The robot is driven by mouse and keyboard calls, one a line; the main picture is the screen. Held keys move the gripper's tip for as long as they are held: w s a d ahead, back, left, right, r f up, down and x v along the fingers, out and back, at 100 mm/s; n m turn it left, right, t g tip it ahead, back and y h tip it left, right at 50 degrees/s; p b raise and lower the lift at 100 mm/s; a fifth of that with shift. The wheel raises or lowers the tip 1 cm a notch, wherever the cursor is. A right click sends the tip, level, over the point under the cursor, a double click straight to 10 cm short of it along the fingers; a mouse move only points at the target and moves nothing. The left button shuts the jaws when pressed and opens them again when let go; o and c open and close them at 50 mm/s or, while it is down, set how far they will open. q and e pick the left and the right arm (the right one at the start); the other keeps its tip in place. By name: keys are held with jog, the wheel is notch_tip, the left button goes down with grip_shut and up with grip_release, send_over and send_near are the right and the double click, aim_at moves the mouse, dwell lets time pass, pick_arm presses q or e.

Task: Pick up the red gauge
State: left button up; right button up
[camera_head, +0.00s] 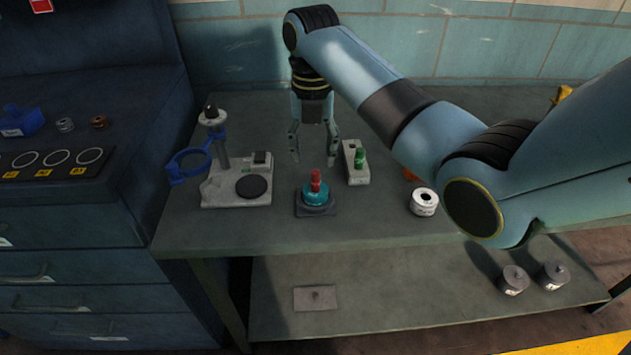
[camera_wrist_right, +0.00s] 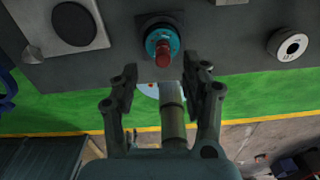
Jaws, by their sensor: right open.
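The red gauge (camera_head: 315,181) is a small upright red piece. It stands in a teal round part (camera_head: 316,196) on a dark square base (camera_head: 316,210) on the table. The red gauge also shows in the right wrist view (camera_wrist_right: 163,56), just beyond the fingertips near the upper middle. My right gripper (camera_head: 313,161) points down, behind and above the gauge in the head view. Its fingers are apart with nothing between them, and it also shows open in the wrist view (camera_wrist_right: 161,76). My left gripper is in neither view.
A stand with a blue ring (camera_head: 188,165) is left of the gauge. A pale block (camera_head: 356,176) with a green piece (camera_head: 360,158) is close on the right. A white spool (camera_head: 423,202) lies farther right, under my right arm. The table's front edge is clear.

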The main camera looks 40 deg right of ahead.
aim_at(315, 172)
jog(key=shift+s+f+p, duration=0.2)
jog(key=shift+f+p, duration=0.05)
jog(key=shift+f, duration=1.15)
jog(key=shift+s+f+p, duration=0.15)
jog(key=shift+f+p, duration=0.05)
jog(key=shift+f, duration=1.15)
grip_shut()
